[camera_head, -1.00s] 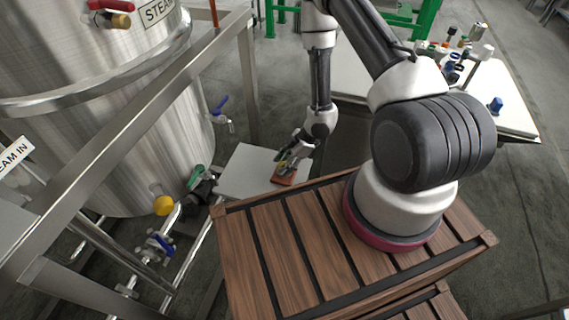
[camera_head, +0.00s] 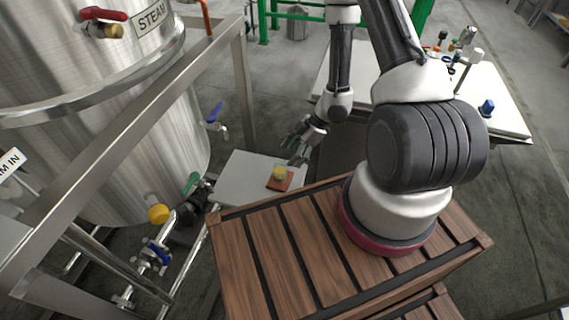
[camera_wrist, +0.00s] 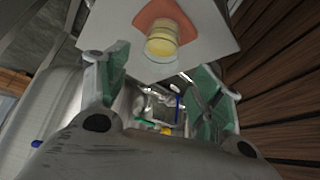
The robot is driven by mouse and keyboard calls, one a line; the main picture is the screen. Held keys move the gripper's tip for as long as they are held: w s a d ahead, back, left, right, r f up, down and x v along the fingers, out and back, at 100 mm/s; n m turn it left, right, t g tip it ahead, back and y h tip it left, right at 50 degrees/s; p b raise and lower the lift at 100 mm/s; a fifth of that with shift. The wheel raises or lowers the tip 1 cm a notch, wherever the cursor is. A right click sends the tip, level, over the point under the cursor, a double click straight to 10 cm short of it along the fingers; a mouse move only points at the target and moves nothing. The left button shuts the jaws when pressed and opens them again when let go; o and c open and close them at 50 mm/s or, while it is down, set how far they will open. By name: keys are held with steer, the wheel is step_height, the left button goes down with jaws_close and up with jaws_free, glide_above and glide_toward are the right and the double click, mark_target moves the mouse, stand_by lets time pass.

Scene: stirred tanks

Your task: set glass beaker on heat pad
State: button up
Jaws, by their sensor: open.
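The glass beaker (camera_head: 279,174) holds something yellow and stands upright on the orange-brown heat pad (camera_head: 271,185), which lies on a pale table (camera_head: 240,186). In the wrist view the beaker (camera_wrist: 161,42) sits over the heat pad (camera_wrist: 150,12), ahead of my fingers. My gripper (camera_head: 296,153) is above and to the right of the beaker in the head view, apart from it. In the wrist view my gripper (camera_wrist: 160,88) shows two green-padded fingers spread wide, with nothing between them.
A large steel tank (camera_head: 90,110) with valves and a metal frame (camera_head: 120,130) stands left of the pale table. A white bench (camera_head: 500,110) with several small items is at the right. The pale table around the pad is clear.

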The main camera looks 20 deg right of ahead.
steer(key=w+d+r+m+t+h, duration=0.1)
steer(key=w+d+r+h, duration=0.15)
steer(key=d+r, duration=0.3)
steer(key=w+d+r+m+t+h, duration=0.1)
steer(key=w+d+r+h, duration=0.1)
steer(key=w+d+r, duration=0.35)
steer(key=s+d+r+m+t+h, duration=0.1)
steer(key=d+r+m+h, duration=0.15)
steer(key=r, duration=0.65)
steer(key=s+d+r+m+t+h, duration=0.1)
steer(key=d+r+m, duration=0.15)
steer(key=r, duration=0.65)
steer(key=s+d+r+m+h, duration=0.1)
steer(key=s+r+m, duration=0.4)
steer(key=s+r, duration=0.6)
steer(key=s+a+r+m+y, duration=0.1)
steer(key=s+a+r+m, duration=0.1)
steer(key=s, duration=0.5)
steer(key=s+a+r+m+y, duration=0.1)
steer(key=s+a+r+m, duration=0.1)
steer(key=s+a+r, duration=0.3)
steer(key=shift+s+m, duration=0.4)
steer(key=shift+s, duration=0.5)
